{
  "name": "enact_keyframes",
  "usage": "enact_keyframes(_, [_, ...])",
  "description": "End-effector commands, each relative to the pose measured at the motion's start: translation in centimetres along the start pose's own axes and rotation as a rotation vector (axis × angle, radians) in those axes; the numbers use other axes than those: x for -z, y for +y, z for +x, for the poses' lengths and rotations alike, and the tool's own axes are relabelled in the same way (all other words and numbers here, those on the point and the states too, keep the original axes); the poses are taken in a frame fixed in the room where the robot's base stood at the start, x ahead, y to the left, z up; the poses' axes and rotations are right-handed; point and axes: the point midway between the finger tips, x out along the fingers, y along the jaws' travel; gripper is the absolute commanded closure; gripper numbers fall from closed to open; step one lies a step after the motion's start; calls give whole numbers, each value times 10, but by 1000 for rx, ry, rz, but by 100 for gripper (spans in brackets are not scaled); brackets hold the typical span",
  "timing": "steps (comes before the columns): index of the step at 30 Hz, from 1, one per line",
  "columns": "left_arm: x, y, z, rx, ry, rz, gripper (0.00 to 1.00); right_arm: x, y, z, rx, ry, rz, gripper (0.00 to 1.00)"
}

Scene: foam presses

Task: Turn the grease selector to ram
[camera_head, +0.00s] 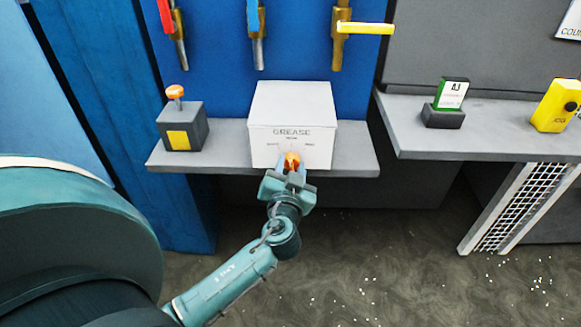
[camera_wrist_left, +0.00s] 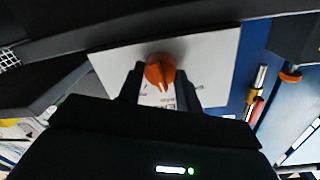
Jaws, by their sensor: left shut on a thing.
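The grease box (camera_head: 292,110) is a white box marked GREASE on the grey shelf. Its orange selector knob (camera_head: 292,160) is on the front face, with small labels around it that are too small to read. My left gripper (camera_head: 290,172) is at the box front, shut on the knob. In the left wrist view the orange knob (camera_wrist_left: 160,72) shows between the two dark fingers (camera_wrist_left: 160,88), with its narrow end toward the gripper body. The white face (camera_wrist_left: 210,60) of the box is behind it. My right gripper is in neither view.
A grey box with an orange button (camera_head: 175,92) stands left on the shelf (camera_head: 220,160). Red, blue and yellow handled valves (camera_head: 365,28) hang above. A right-hand shelf (camera_head: 480,140) holds a green-white card in a stand (camera_head: 450,97) and a yellow box (camera_head: 556,105).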

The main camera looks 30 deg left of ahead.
Motion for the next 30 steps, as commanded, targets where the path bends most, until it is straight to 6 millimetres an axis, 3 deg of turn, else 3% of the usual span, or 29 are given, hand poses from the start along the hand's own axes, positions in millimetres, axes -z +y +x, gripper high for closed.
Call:
enact_keyframes(11, [0, 0, 0, 2, -11, 134, 88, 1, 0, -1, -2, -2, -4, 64])
enact_keyframes(25, [0, 0, 0, 3, -11, 147, 88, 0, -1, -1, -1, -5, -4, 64])
enact_keyframes(26, [0, 0, 0, 3, -11, 146, 64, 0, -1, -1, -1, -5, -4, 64])
enact_keyframes(30, [0, 0, 0, 2, -11, 146, 52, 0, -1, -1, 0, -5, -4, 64])
